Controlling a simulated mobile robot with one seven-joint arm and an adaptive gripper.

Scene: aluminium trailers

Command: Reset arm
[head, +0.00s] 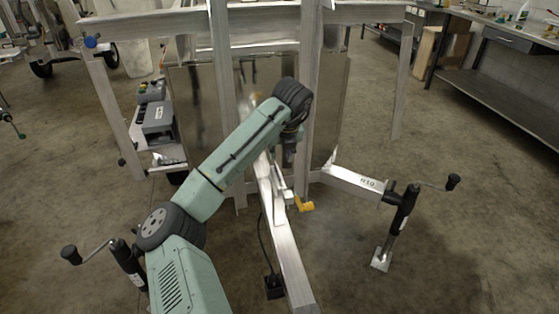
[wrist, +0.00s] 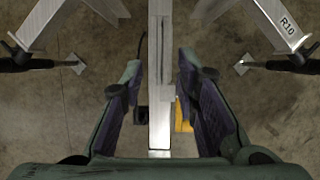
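My gripper (wrist: 160,62) shows in the wrist view with its two dark-padded fingers apart and nothing held between them. The trailer's aluminium drawbar (wrist: 159,100) runs lengthwise through the gap as seen from the wrist, and the fingers look to be above it. In the head view my green arm reaches forward over the trailer, and my gripper is mostly hidden behind the wrist, close to the drawbar (head: 288,262). A yellow part (head: 304,204) sits beside the drawbar; it also shows beside the right finger in the wrist view (wrist: 184,117).
A trailer frame (head: 309,80) with uprights stands ahead. A stabiliser leg with a crank (head: 403,212) is at right, and another crank (head: 92,252) at left. A grey control box (head: 158,116) is mounted at left. A workbench (head: 500,75) is back right. The right floor is open.

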